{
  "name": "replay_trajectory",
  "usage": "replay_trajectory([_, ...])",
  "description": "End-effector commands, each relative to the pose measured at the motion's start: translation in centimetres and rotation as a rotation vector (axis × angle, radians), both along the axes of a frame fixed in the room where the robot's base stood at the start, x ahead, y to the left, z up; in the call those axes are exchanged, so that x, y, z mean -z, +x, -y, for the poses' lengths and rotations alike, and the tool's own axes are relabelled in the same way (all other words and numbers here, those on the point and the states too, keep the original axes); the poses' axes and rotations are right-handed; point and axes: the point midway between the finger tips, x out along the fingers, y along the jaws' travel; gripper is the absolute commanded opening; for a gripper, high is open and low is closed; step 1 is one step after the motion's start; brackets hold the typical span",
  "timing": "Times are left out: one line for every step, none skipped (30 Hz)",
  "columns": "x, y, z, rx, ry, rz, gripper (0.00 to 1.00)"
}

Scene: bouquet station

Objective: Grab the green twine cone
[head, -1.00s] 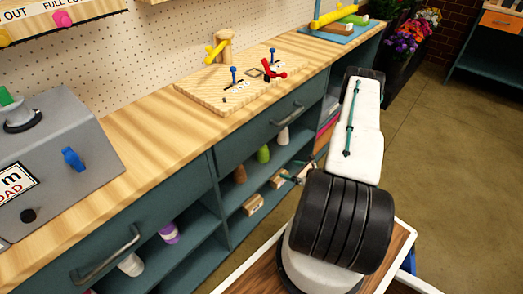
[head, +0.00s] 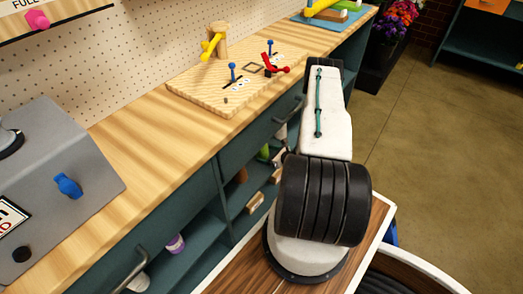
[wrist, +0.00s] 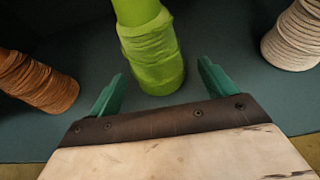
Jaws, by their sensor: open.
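The green twine cone (wrist: 152,55) stands upright on a dark teal shelf in the wrist view, near the middle. My gripper (wrist: 158,90) is open, with one teal finger on each side of the front of the cone's base. The fingers look apart from the cone, with gaps on both sides. In the head view a small part of the green cone (head: 263,153) shows in the shelf, mostly hidden behind my arm. The gripper itself is hidden there.
A brown twine cone (wrist: 38,80) stands to the left and a cream one (wrist: 293,38) to the right on the same shelf. The wooden counter (head: 150,135) lies above the shelves. A purple spool (head: 175,243) sits in another compartment.

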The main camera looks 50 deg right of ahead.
Motion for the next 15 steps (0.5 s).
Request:
replay_trajectory([0.4,0.7,-0.2,-0.004,0.000,0.000,0.84])
replay_trajectory([0.5,1.1,-0.2,-0.004,-0.001,0.000,0.84])
replay_trajectory([0.6,1.5,-0.2,-0.002,0.000,0.000,0.84])
replay_trajectory([0.7,1.7,-0.2,-0.002,0.000,0.000,0.84])
replay_trajectory([0.8,1.9,-0.3,-0.002,0.001,0.000,0.84])
replay_trajectory([0.8,2.1,-0.3,-0.002,0.000,0.001,0.84])
replay_trajectory([0.8,2.1,-0.3,-0.003,0.000,0.001,0.84])
replay_trajectory([0.8,2.2,-0.3,-0.003,0.000,0.001,0.84])
replay_trajectory([0.9,2.2,-0.3,-0.003,0.000,0.000,0.84])
replay_trajectory([0.9,2.2,-0.4,-0.003,0.000,0.000,0.84])
replay_trajectory([0.8,2.2,-0.4,-0.003,0.000,0.000,0.84])
replay_trajectory([0.8,2.2,-0.4,-0.004,0.001,0.000,0.84])
replay_trajectory([0.8,2.2,-0.4,-0.004,0.001,0.000,0.81])
replay_trajectory([0.8,2.2,-0.4,-0.004,0.001,0.000,0.72])
replay_trajectory([0.8,2.2,-0.4,-0.004,0.001,0.000,0.61])
